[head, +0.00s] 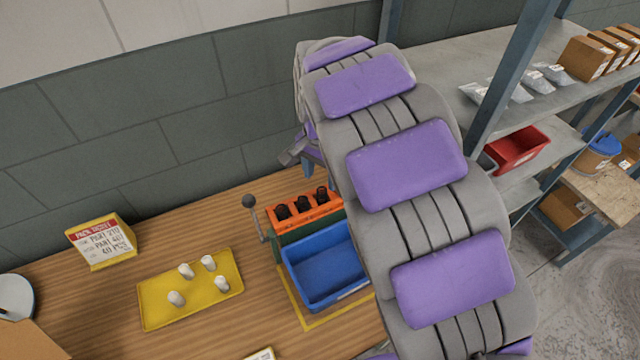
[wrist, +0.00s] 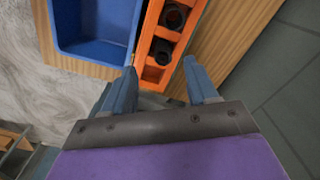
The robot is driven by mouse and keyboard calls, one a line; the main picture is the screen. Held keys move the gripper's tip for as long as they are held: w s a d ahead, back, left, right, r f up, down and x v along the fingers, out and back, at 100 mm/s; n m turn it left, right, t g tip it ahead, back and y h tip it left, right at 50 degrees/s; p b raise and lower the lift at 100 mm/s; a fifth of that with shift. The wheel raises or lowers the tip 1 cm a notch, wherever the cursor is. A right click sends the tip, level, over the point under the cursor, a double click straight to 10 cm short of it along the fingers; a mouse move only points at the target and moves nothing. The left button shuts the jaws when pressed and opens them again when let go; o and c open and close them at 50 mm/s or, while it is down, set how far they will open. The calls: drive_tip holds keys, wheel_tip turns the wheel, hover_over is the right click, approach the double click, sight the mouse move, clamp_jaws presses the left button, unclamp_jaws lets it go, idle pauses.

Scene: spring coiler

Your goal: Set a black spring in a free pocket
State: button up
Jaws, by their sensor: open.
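The spring coiler has an orange top (head: 331,207) on a green body and stands on the wooden bench, left of my arm. Several black springs (head: 303,206) stand in its top. In the wrist view two black springs (wrist: 173,16) show in the orange top (wrist: 191,22), with a pocket nearest my fingers that looks empty. My gripper (wrist: 161,75) is open, with nothing between its fingers, and its tips straddle the near end of the orange top. In the head view my gripper is mostly hidden behind my arm.
A blue bin (head: 322,272), empty where visible, stands in front of the coiler. A lever with a dark knob (head: 249,201) rises at the coiler's left. A yellow tray (head: 206,300) with several white pieces and a sign (head: 100,241) lie left. Shelves (head: 455,120) stand right.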

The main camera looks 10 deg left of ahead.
wheel_tip(320, 180, up, 10)
drive_tip(key=p, duration=0.2)
drive_tip(key=shift+r, duration=0.2)
drive_tip(key=shift+d, duration=0.15)
drive_tip(key=s+d+b, duration=0.1)
drive_tip(key=s+d, duration=0.8)
drive_tip(key=s, duration=0.3)
drive_tip(key=shift+s+d+b, duration=0.25)
drive_tip(key=shift+s+b, duration=0.05)
drive_tip(key=shift+b, duration=0.05)
